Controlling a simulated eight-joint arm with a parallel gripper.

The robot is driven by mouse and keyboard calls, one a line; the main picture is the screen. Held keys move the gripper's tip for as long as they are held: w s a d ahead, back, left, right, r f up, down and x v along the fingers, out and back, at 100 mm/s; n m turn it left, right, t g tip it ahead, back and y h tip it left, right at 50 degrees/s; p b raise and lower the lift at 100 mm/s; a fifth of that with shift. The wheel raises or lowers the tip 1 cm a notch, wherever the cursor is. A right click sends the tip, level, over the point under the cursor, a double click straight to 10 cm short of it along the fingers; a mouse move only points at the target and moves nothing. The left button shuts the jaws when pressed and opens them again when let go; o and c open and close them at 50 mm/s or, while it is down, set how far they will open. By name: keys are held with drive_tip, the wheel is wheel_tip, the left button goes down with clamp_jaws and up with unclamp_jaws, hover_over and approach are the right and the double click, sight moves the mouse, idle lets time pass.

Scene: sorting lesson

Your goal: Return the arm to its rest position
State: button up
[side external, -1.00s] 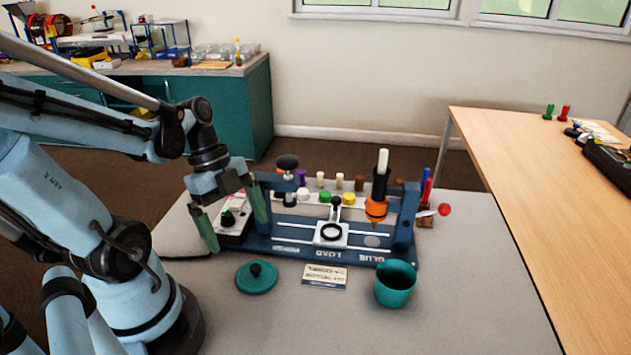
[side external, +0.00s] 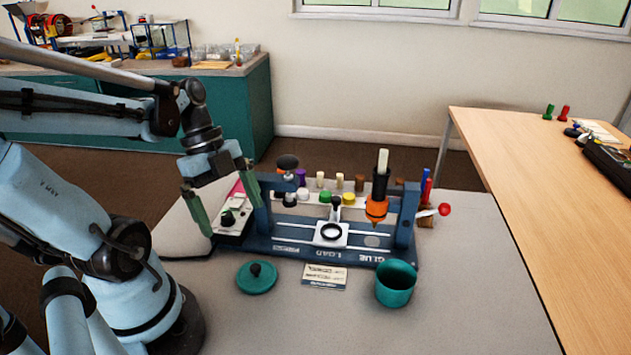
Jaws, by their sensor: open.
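My gripper (side external: 231,221) is open, with its two green fingers spread and pointing down. It is at the left end of the blue fixture (side external: 345,257), above a small control box (side external: 233,222) with a dark knob. Nothing shows between the fingers. My arm reaches in from the left edge and its wrist is above the table's left part.
A teal lid (side external: 256,277), a label card (side external: 325,276) and a teal cup (side external: 396,283) stand in front of the fixture. Several coloured pegs and caps are behind it. A wooden table (side external: 520,190) is at right. The grey table's front is clear.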

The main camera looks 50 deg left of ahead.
sight(253, 265)
drive_tip(key=shift+x, duration=5.15)
drive_tip(key=shift+w, duration=0.1)
drive_tip(key=shift+a, duration=0.1)
drive_tip(key=shift+w+v, duration=0.35)
drive_tip(key=shift+v, duration=5.1)
drive_tip(key=shift+s+x, duration=0.2)
drive_tip(key=shift+x, duration=2.8)
drive_tip(key=shift+s+x, duration=0.2)
drive_tip(key=shift+x, duration=2.8)
drive_tip(key=shift+r, duration=4)
